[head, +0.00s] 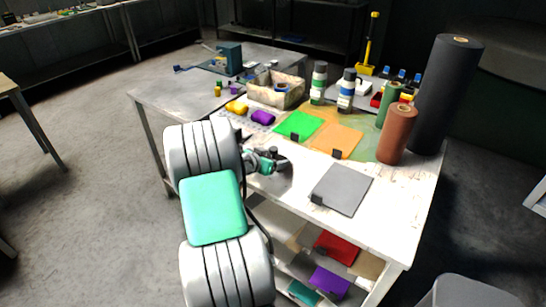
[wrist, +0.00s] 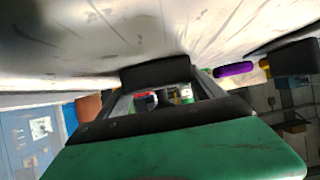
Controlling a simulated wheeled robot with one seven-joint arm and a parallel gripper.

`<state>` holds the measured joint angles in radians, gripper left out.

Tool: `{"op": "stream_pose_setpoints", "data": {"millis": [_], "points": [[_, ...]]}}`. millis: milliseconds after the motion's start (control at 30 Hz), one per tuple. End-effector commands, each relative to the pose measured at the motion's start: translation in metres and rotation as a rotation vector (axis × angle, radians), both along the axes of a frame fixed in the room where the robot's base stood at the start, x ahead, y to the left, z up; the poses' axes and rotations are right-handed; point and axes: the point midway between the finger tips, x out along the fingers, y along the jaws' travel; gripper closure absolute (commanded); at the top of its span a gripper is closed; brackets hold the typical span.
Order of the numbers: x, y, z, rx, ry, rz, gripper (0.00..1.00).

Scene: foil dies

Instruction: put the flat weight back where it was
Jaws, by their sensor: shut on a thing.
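My gripper (head: 277,161) is low at the table's near left edge, beside the grey square sheet. In the wrist view my gripper (wrist: 160,88) is shut on a dark flat block (wrist: 155,72), which I take for the flat weight. The block is close to the pale table surface; I cannot tell whether it touches. In the head view my gripper and arm hide the held thing, so its full shape does not show.
The grey square sheet (head: 341,189) lies on the worktable (head: 400,207). Green (head: 299,125) and orange (head: 336,140) sheets lie behind it. A purple piece (head: 263,117) and a yellow piece (head: 237,107) lie beyond my gripper. Brown (head: 397,133) and black (head: 446,95) rolls stand right.

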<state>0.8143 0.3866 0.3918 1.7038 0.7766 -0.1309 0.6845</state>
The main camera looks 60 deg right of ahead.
Motion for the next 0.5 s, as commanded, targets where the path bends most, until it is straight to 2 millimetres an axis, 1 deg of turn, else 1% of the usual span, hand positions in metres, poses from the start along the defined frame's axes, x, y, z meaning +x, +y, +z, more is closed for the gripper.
{"op": "stream_pose_setpoints", "data": {"millis": [33, 100, 133, 367, 400, 500], "points": [[0.0009, -0.0016, 0.0023, -0.008, -0.003, 0.0, 0.96], [0.0009, -0.0016, 0.0006, -0.008, -0.003, 0.0, 0.96], [-0.0001, 0.0002, -0.003, 0.001, 0.0, 0.0, 0.21], [-0.0002, 0.0003, -0.0024, 0.001, 0.001, 0.0, 0.02], [-0.0002, 0.0003, -0.0024, 0.001, 0.001, 0.0, 0.01], [-0.0002, 0.0003, -0.0024, 0.001, 0.001, 0.0, 0.01]]}}
